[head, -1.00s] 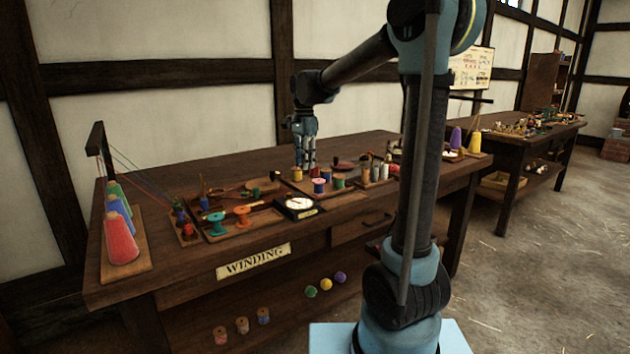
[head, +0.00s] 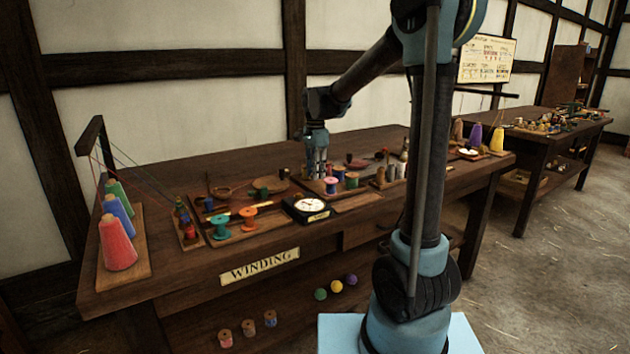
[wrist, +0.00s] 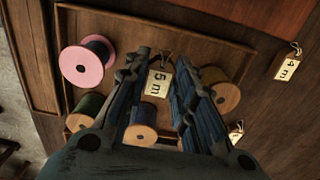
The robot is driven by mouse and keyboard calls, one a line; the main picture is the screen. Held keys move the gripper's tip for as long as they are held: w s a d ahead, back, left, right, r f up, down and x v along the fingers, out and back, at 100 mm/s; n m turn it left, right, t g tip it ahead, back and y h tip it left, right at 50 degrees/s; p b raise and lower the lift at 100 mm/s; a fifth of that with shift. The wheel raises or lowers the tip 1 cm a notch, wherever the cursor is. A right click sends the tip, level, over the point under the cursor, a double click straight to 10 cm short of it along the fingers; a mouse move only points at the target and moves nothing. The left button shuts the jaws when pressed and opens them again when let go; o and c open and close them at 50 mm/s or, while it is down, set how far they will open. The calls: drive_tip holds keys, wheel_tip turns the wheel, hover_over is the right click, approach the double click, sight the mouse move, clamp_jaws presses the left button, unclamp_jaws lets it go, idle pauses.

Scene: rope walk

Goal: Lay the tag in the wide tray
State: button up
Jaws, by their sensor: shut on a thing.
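A small cream tag marked "5 m" (wrist: 158,80) with a cord loop sits between the fingers of my gripper (wrist: 160,58) in the wrist view. My gripper is shut on it, above a brown wooden tray (wrist: 185,18) that holds several spools. I cannot tell how far above the tray floor the tag is. In the head view my gripper (head: 318,168) points down over this tray (head: 309,187) near the middle of the bench; the tag is too small to make out there. I cannot tell for certain that this is the wide tray.
A pink-ended spool (wrist: 87,61) and a tan spool (wrist: 141,133) lie close to the fingers. A "4 m" tag (wrist: 287,62) lies outside the tray.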

drive_tip(key=shift+s+f, duration=0.1)
drive_tip(key=shift+f, duration=1.45)
drive_tip(key=o, duration=0.7)
drive_tip(key=shift+f, duration=0.1)
wheel_tip(320, 180, up, 12)
drive_tip(key=s+d+f+n, duration=0.1)
drive_tip(key=s+d+n, duration=0.2)
drive_tip(key=s+d, duration=0.6)
drive_tip(key=s+d+f+n, duration=0.2)
drive_tip(key=s+d+f, duration=0.2)
drive_tip(key=s+f, duration=0.2)
drive_tip(key=s+d+f+n+t, duration=0.1)
drive_tip(key=s+d+f+n, duration=0.2)
drive_tip(key=s+f, duration=0.3)
drive_tip(key=s+d+f+n+t, duration=0.1)
drive_tip(key=s+d+f+n, duration=0.2)
drive_tip(key=s, duration=0.7)
drive_tip(key=shift+s+d+f, duration=0.2)
drive_tip(key=shift+d+f, duration=0.45)
drive_tip(key=shift+f, duration=0.2)
drive_tip(key=shift+s+d+f, duration=0.15)
drive_tip(key=shift+d+f, duration=0.45)
drive_tip(key=shift+f, duration=0.2)
